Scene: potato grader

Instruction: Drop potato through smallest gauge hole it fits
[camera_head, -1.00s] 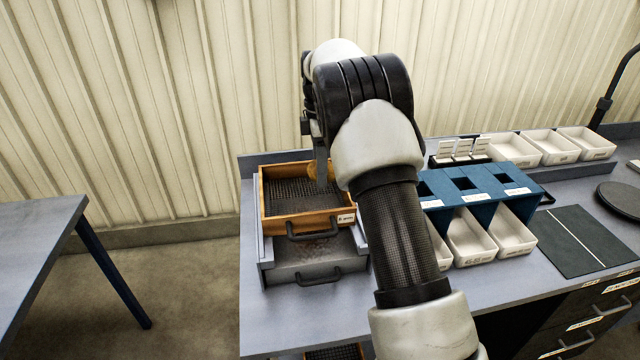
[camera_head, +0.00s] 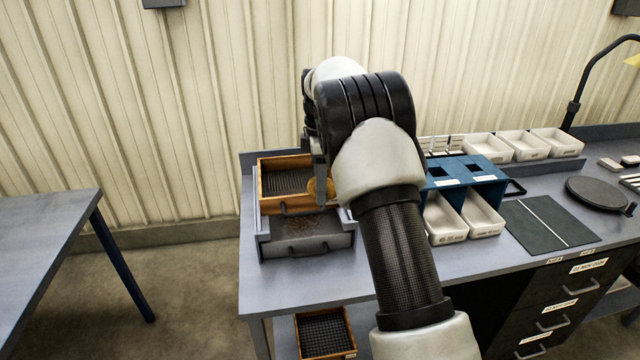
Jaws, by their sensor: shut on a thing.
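The potato (camera_head: 314,190), a small yellow-brown lump, is held in my gripper (camera_head: 322,178) over the right side of the wooden sieve tray (camera_head: 268,206). My gripper is shut on it; my wrist and arm hide much of the jaws. The blue gauge stand (camera_head: 488,181) is on the bench to the right, with dark square holes in its top and white labels. Two holes show; my arm hides its left part. White bins (camera_head: 480,222) stand under it, and their labels are too small to read surely.
The wooden tray rests on a grey tray (camera_head: 305,246) with a handle. White bins (camera_head: 558,142) line the back shelf. A dark mat (camera_head: 545,224) and round black plate (camera_head: 600,195) lie at right. Another mesh tray (camera_head: 325,335) is below the bench.

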